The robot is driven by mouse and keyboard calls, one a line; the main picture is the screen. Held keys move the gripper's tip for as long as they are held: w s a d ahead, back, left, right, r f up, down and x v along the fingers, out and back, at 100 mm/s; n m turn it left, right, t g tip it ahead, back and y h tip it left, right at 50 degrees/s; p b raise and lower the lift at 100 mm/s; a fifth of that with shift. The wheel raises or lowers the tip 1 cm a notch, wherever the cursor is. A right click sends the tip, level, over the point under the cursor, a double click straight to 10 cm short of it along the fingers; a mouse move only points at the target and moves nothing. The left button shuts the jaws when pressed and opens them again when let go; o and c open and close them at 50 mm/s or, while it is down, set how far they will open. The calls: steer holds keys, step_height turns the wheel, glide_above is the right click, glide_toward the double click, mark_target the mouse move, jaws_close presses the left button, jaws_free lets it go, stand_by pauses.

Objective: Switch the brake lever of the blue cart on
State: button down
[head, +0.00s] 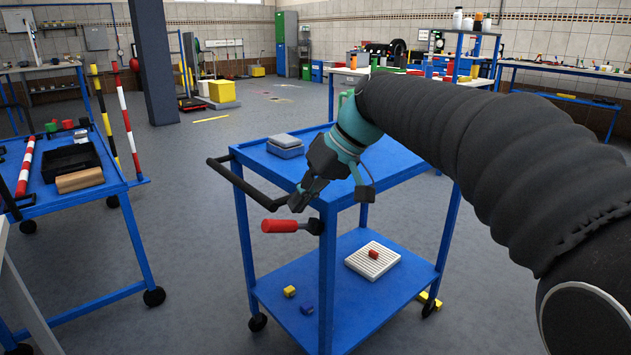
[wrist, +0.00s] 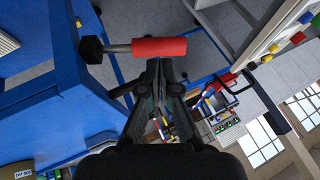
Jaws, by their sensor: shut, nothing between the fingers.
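The blue cart (head: 333,279) stands in the middle of the head view, with a black push handle at its left end. Its brake lever (head: 280,226) has a red grip and sticks out to the left from a dark pivot on the near corner post. In the wrist view the red lever (wrist: 158,47) lies across the top, just beyond the fingertips. My gripper (head: 297,205) is shut and empty, a little above the lever in the head view. In the wrist view my gripper (wrist: 160,65) points at the red grip; whether it touches cannot be told.
A grey box (head: 285,147) sits on the cart's top shelf. A white ribbed tray (head: 372,262) with a red block and small loose blocks are on the lower shelf. Another blue table (head: 120,185) with tools stands at left. The floor between them is clear.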

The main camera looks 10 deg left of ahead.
mark_target(283, 222)
steer(key=shift+x, duration=1.75)
